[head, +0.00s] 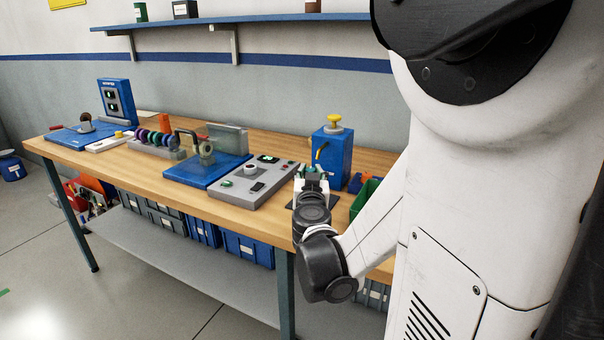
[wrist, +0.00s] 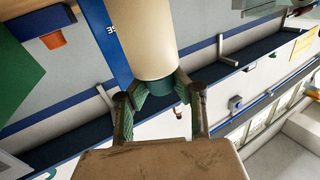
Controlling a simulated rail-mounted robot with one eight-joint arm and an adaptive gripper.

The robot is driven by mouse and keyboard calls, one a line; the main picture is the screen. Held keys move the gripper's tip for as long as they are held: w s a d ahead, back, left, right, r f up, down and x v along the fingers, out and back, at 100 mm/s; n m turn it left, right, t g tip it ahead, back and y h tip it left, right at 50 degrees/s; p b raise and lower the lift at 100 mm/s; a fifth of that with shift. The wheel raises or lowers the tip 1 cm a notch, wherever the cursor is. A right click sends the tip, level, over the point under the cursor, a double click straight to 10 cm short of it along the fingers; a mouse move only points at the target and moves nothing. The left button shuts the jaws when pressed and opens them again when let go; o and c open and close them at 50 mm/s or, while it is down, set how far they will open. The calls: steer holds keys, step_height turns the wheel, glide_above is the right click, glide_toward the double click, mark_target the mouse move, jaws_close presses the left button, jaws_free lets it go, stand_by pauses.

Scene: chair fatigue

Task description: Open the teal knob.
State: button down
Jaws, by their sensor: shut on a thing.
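The teal knob (wrist: 167,91) shows in the wrist view at the end of a cream cylinder (wrist: 140,38), partly hidden by the fingers. My gripper (wrist: 164,86) is shut on the knob, with a green-padded finger on each side. In the head view my gripper (head: 312,172) is at the front of a blue box (head: 338,157) with a yellow knob (head: 334,121) on top. The teal knob cannot be told apart from the finger pads there. How far the knob is turned cannot be told.
A grey control panel (head: 257,187) lies just left of my gripper on the wooden bench (head: 215,209). Further left stand a blue fixture (head: 186,172), coloured rings (head: 153,138) and a blue upright unit (head: 117,101). A green bin (head: 366,194) is close on the right.

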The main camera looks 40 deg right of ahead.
steer(key=m+g+h+b, duration=0.1)
steer(key=m+g+h, duration=0.1)
steer(key=m+g, duration=0.1)
steer(key=m+g+h+b, duration=0.1)
steer(key=m+g+h, duration=0.2)
steer(key=g, duration=0.2)
steer(key=shift+w+a+f+m+g, duration=0.1)
steer(key=shift+w+m+g, duration=0.1)
steer(key=shift+m+g, duration=0.15)
steer(key=m+g, duration=0.2)
steer(key=g, duration=0.1)
steer(key=m+g, duration=0.2)
steer(key=g, duration=0.2)
steer(key=shift+s+m+h+b, duration=0.1)
steer(key=shift+m+h+b, duration=0.15)
steer(key=shift+h+b, duration=0.1)
steer(key=shift+g, duration=0.45)
steer(key=c, duration=1.4)
jaws_free()
steer(key=a, duration=0.4)
steer(key=w+a, duration=0.1)
steer(key=a, duration=0.2)
steer(key=w+a, duration=0.1)
steer(key=a, duration=0.3)
steer(key=shift+w+a, duration=0.1)
steer(key=shift+a, duration=0.25)
